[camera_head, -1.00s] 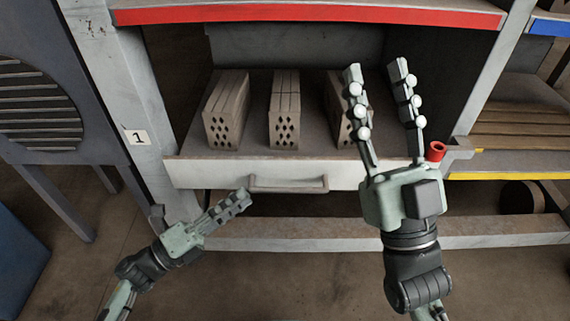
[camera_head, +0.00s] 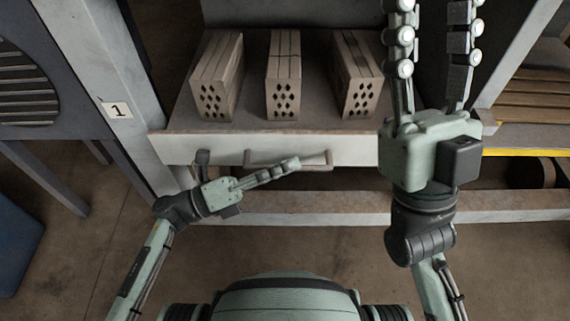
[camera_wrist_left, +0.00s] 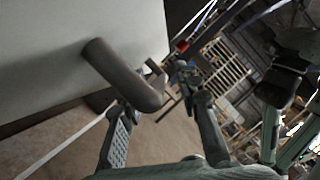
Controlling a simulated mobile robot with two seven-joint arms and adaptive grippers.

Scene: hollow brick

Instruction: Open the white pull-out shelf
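The white pull-out shelf (camera_head: 220,150) sits low in the rack, with bricks standing on it. Its bar handle (camera_head: 318,160) is on the front face. My left gripper (camera_head: 285,168) is at the handle, its fingers overlapping the handle's left and middle part. In the left wrist view the handle (camera_wrist_left: 120,72) reaches between the spread fingers of the left gripper (camera_wrist_left: 153,92), with gaps visible, so they are not closed on it. My right gripper (camera_head: 430,12) is raised in front of the shelf's right end, fingers apart and empty, hiding that corner.
Three hollow bricks (camera_head: 284,80) stand spaced on the shelf. A post labelled 1 (camera_head: 118,111) is at left, and a lower beam (camera_head: 300,208) runs beneath the shelf. Wooden slats (camera_head: 545,95) lie in the right bay. The floor in front is open.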

